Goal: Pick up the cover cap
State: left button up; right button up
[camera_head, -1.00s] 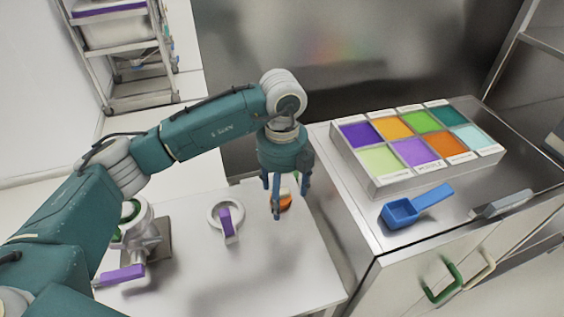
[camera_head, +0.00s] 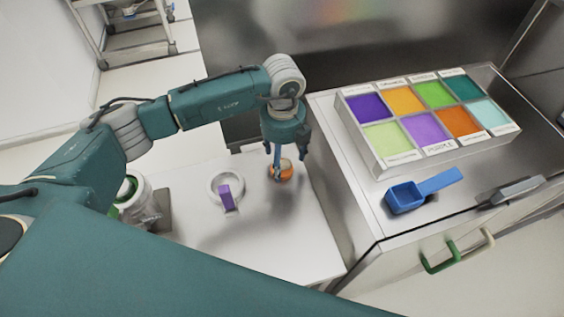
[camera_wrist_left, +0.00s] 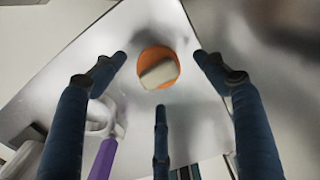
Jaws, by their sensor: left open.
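The cover cap appears to be the round orange piece (camera_head: 284,171) with a pale raised tab, lying on the white table. It shows clearly in the left wrist view (camera_wrist_left: 172,77), centred ahead of my fingers. My left gripper (camera_head: 288,165) is open and points down just above it, with one finger crossing in front of it in the head view. In the left wrist view my left gripper (camera_wrist_left: 160,78) has its fingers spread around the cap's outline, with nothing held; whether they touch it cannot be told. My right gripper is not in view.
A white ring with a purple handle (camera_head: 227,197) lies left of the cap. A metal valve-like fitting (camera_head: 143,205) stands farther left, partly hidden by my arm. On the steel counter at right are a tray of coloured compartments (camera_head: 382,172) and a blue scoop (camera_head: 405,197).

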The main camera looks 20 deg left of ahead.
aim_at(282, 163)
pick_arm(q)
notch_tip(282, 163, down, 2)
jog(key=shift+a+f+p, duration=0.1)
jog(key=shift+p, duration=0.2)
jog(key=shift+f, duration=0.4)
jog(key=shift+c, duration=0.5)
jog(key=c, duration=1)
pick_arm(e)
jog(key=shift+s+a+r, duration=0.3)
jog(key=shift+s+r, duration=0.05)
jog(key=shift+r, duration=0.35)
